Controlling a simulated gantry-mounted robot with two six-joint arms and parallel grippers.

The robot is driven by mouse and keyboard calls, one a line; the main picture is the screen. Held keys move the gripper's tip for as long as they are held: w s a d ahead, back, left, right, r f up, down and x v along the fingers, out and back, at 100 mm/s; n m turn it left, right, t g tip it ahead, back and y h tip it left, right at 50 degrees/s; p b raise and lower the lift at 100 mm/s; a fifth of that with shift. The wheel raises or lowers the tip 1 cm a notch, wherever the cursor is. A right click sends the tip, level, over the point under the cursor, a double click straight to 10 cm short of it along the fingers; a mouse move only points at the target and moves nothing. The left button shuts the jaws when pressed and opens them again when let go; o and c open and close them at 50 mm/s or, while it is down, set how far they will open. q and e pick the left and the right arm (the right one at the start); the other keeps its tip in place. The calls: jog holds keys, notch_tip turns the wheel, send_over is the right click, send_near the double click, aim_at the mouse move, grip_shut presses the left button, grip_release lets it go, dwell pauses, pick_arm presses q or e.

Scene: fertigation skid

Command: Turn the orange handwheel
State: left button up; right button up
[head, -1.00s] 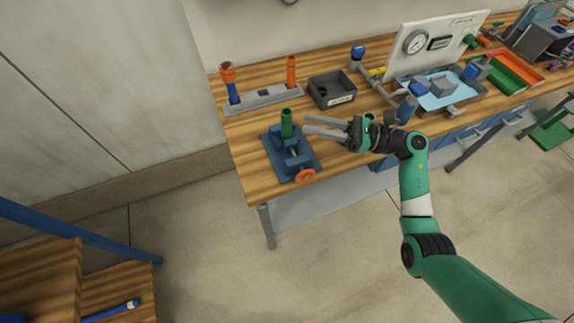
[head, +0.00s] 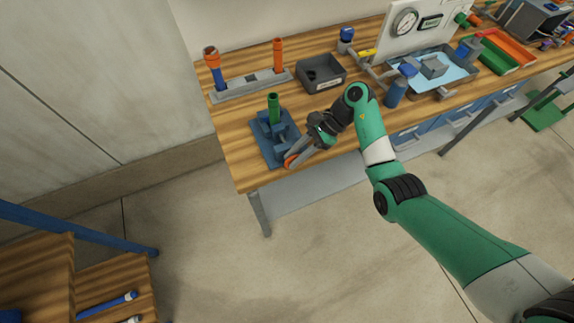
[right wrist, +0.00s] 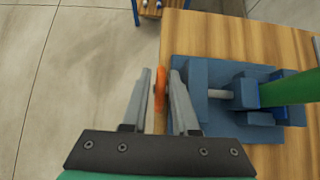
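The orange handwheel (head: 290,161) sits on the front end of a blue vise (head: 268,150), near the front edge of the wooden bench. A green upright pipe (head: 274,106) stands in the vise jaws. My right gripper (head: 294,159) is at the handwheel, partly covering it in the head view. In the right wrist view the handwheel (right wrist: 160,92) is edge-on between the two fingers of my right gripper (right wrist: 160,78). The fingers are apart, one on each side of the wheel, with a narrow gap visible on the left. My left gripper is not in view.
Behind the vise are a grey rack (head: 250,84) with upright pipes and a dark bin (head: 320,74). A blue tray (head: 440,72) and a gauge panel (head: 418,30) stand to the right. Open floor lies in front of the bench.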

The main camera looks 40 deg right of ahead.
aim_at(287, 163)
jog(key=x, duration=0.3)
jog(key=shift+f, duration=0.1)
grip_shut()
